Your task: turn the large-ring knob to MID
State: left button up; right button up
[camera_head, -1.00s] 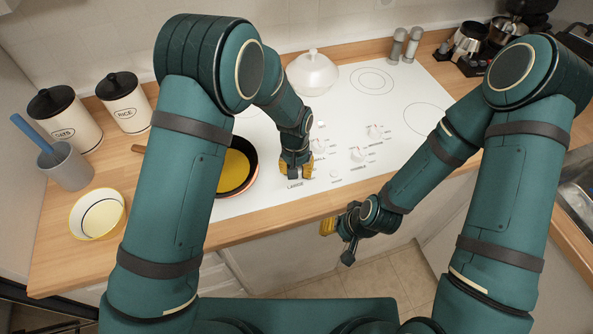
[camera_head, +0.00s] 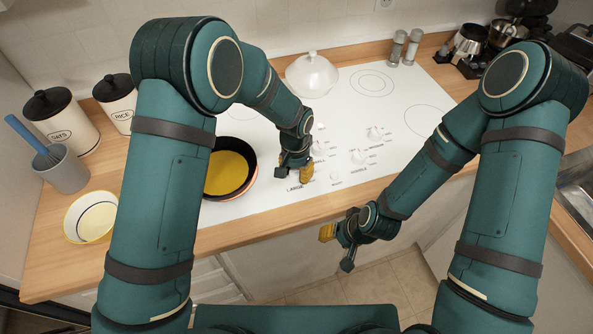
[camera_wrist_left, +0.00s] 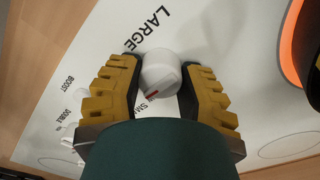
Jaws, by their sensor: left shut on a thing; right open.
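The large-ring knob (camera_wrist_left: 160,72) is white with a red mark, and it sits by the printed word LARGE in the left wrist view. My left gripper (camera_wrist_left: 158,90) is shut on it, with one yellow finger pad on each side. The red mark is on the knob's lower part in that view. In the head view my left gripper (camera_head: 294,172) is over the front of the white cooktop and hides this knob. The MID mark cannot be made out. My right gripper (camera_head: 338,244) is open and empty, in front of the counter edge.
A pan with yellow contents (camera_head: 228,171) stands left of my left gripper. Other white knobs (camera_head: 358,156) are to the right on the cooktop (camera_head: 345,105). A lidded white pot (camera_head: 311,76) stands behind. A bowl (camera_head: 91,216) is on the counter at left.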

pick_arm(q)
jog(key=shift+s+f, duration=0.1)
jog(key=o, duration=1.2)
notch_tip(320, 180, up, 12)
jog(key=shift+a+r, duration=0.1)
jog(key=shift+a, duration=0.05)
